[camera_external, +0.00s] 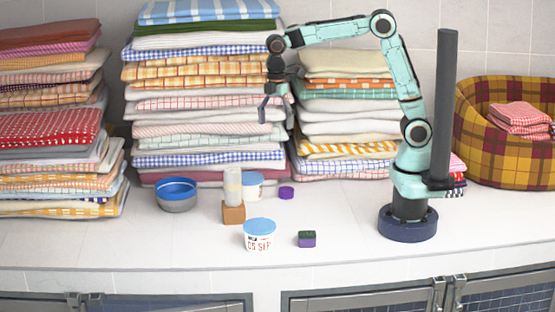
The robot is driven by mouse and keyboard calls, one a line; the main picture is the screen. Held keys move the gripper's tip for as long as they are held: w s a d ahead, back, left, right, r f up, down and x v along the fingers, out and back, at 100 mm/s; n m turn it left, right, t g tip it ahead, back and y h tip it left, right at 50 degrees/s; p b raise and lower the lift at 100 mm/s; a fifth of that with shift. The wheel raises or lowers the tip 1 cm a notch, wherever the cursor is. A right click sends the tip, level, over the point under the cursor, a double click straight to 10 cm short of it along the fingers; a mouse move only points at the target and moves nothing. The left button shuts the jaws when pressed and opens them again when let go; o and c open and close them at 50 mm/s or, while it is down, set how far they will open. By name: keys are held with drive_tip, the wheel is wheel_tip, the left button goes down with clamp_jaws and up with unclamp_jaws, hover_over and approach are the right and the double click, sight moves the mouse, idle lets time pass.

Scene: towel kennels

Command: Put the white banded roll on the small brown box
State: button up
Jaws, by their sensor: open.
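The white banded roll (233,186) stands upright, and its lower end meets the top of the small brown box (233,214). It looks to be resting on the box, though one view leaves the exact contact hard to judge. My gripper (275,118) is open and empty, raised well above the counter, up and to the right of the roll and in front of the towel stacks. Its fingers point down and touch neither the roll nor the box.
A blue-lidded tub (252,184) is close behind the roll, and another tub (259,235) stands in front. A blue bowl (176,195), a purple lid-like piece (286,193) and a purple-and-dark block (307,239) are nearby. Towel stacks (205,110) line the back; a plaid basket (480,140) is right.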

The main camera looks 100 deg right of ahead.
drive_tip(key=s+a+f+m, duration=0.1)
drive_tip(key=s+a+m, duration=0.2)
drive_tip(key=s, duration=0.8)
drive_tip(key=s+a+f+m, duration=0.2)
drive_tip(key=s+m, duration=0.4)
drive_tip(key=s, duration=0.6)
drive_tip(key=shift+a+f, duration=0.2)
drive_tip(key=shift+a, duration=0.4)
